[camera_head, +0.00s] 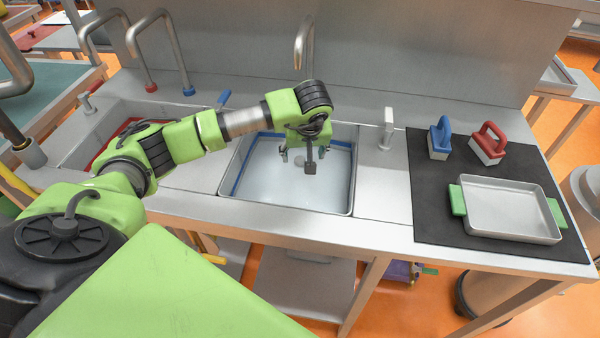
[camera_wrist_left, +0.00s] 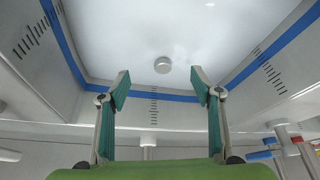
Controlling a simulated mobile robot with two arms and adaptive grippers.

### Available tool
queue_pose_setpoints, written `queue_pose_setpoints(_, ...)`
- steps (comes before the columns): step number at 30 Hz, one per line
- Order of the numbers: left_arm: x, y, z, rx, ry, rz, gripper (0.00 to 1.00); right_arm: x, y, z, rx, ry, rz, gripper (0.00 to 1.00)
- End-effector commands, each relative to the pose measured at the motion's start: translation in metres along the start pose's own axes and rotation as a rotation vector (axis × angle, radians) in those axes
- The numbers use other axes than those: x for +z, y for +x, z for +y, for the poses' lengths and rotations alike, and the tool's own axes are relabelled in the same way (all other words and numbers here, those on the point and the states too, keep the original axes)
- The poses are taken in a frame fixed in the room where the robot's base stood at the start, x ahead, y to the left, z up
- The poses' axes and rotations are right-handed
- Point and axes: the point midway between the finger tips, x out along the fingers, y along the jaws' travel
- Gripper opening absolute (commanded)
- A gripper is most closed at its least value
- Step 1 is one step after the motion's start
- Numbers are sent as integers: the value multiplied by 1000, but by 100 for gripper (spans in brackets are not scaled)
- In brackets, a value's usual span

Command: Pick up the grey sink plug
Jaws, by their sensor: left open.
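The grey sink plug (camera_wrist_left: 162,65) is a small round grey piece on the pale floor of the sink basin (camera_head: 275,190), seen in the left wrist view. In the head view it is hard to make out near my gripper. My left gripper (camera_head: 304,155) reaches in over the basin, pointing down. In the left wrist view its two teal-padded fingers (camera_wrist_left: 160,86) are spread apart with nothing between them. The plug appears just beyond the fingertips, between their lines, apart from them. My right gripper is not in view.
The basin has steel walls with a blue band and scale marks. A faucet (camera_head: 304,45) rises behind it. On the right, a black mat (camera_head: 430,205) holds a metal tray (camera_head: 510,236) with green handles, a blue-handled block (camera_head: 440,138) and a red-handled block (camera_head: 489,144).

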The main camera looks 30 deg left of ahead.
Motion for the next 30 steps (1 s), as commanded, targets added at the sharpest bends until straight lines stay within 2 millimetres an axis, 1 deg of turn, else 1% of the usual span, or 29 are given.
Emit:
queue_pose_setpoints(1,3,15,0,0,-2,-1,59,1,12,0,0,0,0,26)
queue_pose_setpoints(3,2,22,0,0,-1,-1,59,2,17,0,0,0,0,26)
queue_pose_setpoints(6,1,29,0,0,-1,0,59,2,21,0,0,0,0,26)
queue_pose_setpoints(11,1,34,0,0,-1,0,59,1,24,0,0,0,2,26)
queue_pose_setpoints(14,2,44,-2,0,-1,-2,59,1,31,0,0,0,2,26)
queue_pose_setpoints(18,3,68,-7,-2,-2,-2,59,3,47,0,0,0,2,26)
queue_pose_setpoints(21,2,79,-6,1,-2,-1,59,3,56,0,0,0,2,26)
queue_pose_setpoints(24,1,83,-6,1,0,-1,59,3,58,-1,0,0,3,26)
queue_pose_setpoints(30,0,82,-6,1,0,0,59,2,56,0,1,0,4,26)
